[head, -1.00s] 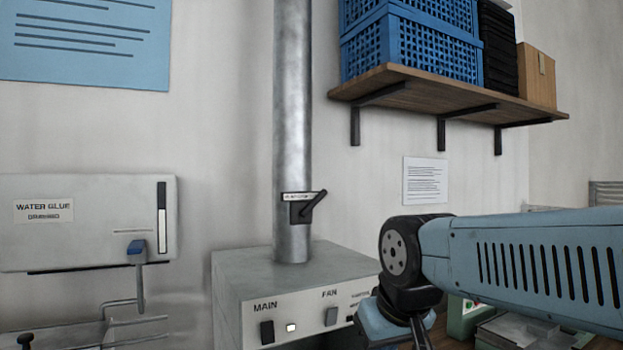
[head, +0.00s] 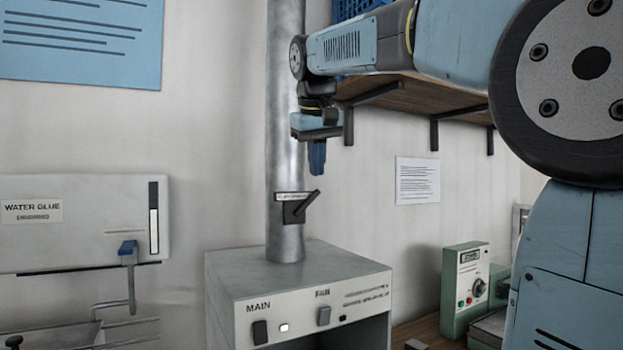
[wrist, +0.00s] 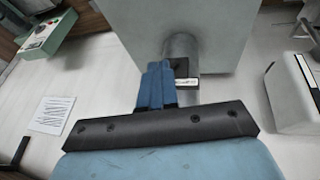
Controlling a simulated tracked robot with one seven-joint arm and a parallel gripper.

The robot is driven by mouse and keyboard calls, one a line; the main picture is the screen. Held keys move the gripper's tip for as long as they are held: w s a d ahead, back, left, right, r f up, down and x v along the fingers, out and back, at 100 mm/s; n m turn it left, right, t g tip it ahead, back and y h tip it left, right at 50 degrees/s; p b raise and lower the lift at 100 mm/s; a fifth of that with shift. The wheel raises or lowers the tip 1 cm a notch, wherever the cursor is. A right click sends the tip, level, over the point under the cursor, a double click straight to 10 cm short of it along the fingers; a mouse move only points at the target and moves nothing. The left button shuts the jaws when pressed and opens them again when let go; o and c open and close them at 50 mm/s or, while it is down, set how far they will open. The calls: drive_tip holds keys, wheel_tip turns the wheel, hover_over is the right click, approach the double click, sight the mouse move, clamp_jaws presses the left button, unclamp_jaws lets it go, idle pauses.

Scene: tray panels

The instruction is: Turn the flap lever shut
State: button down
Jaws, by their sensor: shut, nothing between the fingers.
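The flap lever (head: 305,204) is a small black handle on a dark plate with a white label, fixed to the front of the grey metal duct pipe (head: 286,150). It slants up to the right. My gripper (head: 317,172) is shut and empty. It points down, above and slightly right of the lever in the head view, apart from it. In the wrist view my gripper's blue fingers (wrist: 160,72) lie together beside the pipe (wrist: 182,50). The label (wrist: 187,82) shows just right of the fingers, which hide most of the lever.
The pipe rises from a grey box (head: 300,270) with main and fan switches. A wooden shelf (head: 420,95) on brackets is behind my arm. A green control unit (head: 465,290) stands at the right. A water glue panel (head: 80,225) is on the left wall.

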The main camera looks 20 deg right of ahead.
approach(315, 191)
drive_tip(key=x, duration=0.6)
drive_tip(key=shift+w+g+h, duration=0.25)
drive_tip(key=shift+g+h, duration=0.05)
idle(0.6)
drive_tip(key=shift+a, duration=0.15)
